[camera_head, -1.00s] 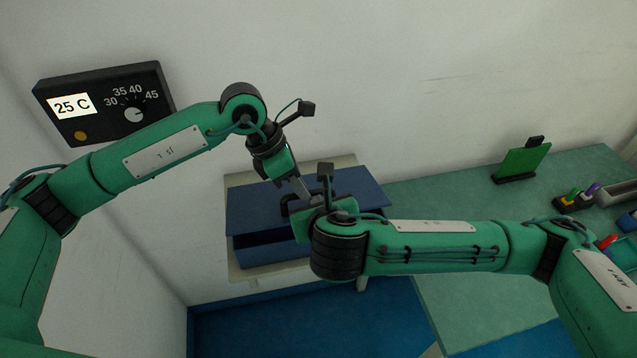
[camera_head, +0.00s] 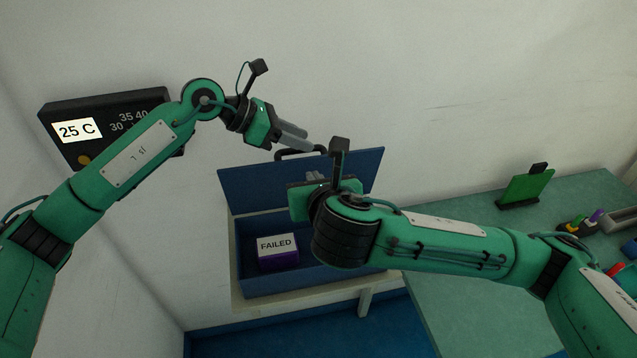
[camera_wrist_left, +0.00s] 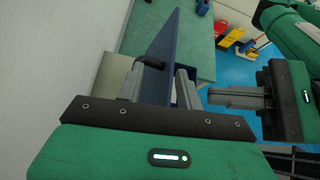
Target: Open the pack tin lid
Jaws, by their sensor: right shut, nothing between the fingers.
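The blue pack tin (camera_head: 335,284) has its lid (camera_head: 250,186) swung up, standing steeply against the wall side. The lid's black handle (camera_head: 300,153) is at its upper edge; the handle also shows in the left wrist view (camera_wrist_left: 150,62). My left gripper (camera_head: 308,140) is at the handle, its fingers apart on either side of the lid's edge in the left wrist view (camera_wrist_left: 158,85). I cannot tell whether it touches. My right gripper (camera_head: 315,177) is shut and empty in front of the lid's inner face, partly hidden by its own wrist.
A purple box labelled FAILED (camera_head: 278,252) lies inside the tin. The tin stands on a pale shelf (camera_head: 310,294). A black 25 C dial panel (camera_head: 105,125) is on the left wall. The green bench (camera_head: 450,290) at right holds a green board (camera_head: 525,187) and small coloured items.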

